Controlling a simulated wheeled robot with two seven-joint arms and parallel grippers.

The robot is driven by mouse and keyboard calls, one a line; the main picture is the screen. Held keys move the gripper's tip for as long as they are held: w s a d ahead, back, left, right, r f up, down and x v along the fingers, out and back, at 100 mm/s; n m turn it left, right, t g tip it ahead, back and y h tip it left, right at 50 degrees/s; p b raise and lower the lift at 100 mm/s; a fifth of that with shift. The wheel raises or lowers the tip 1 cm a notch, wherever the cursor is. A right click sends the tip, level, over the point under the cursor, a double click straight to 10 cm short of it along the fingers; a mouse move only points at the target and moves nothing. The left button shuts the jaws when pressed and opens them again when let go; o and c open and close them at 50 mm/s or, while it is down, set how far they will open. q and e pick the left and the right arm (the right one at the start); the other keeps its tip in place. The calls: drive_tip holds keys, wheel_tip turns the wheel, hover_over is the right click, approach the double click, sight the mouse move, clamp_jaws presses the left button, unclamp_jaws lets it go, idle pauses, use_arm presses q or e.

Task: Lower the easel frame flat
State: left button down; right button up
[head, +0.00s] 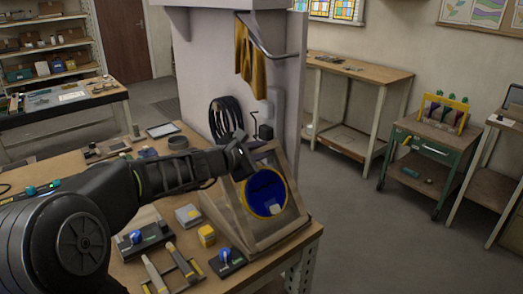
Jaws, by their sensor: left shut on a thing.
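The easel frame (287,183) stands tilted up on the right end of the wooden workbench, above a wooden base. A round dark blue glass disc with a yellow rim (264,192) sits on its face, with a small pale patch near its lower edge. My left arm reaches in from the left, and my left gripper (240,155) is at the frame's upper left edge. It is shut on the easel frame there; the exact contact of the fingertips is partly hidden by the gripper itself. My right gripper is out of view.
The workbench (122,272) holds brushes on a rack (170,272), a yellow block (206,235), a grey box (188,215) and blue-knobbed pieces (226,258) left of the easel. A pale pillar (205,60) rises behind it. Open floor (350,235) lies to the right.

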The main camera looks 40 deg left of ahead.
use_arm(q)
drive_tip(key=shift+d+f, duration=0.1)
drive_tip(key=shift+f, duration=0.3)
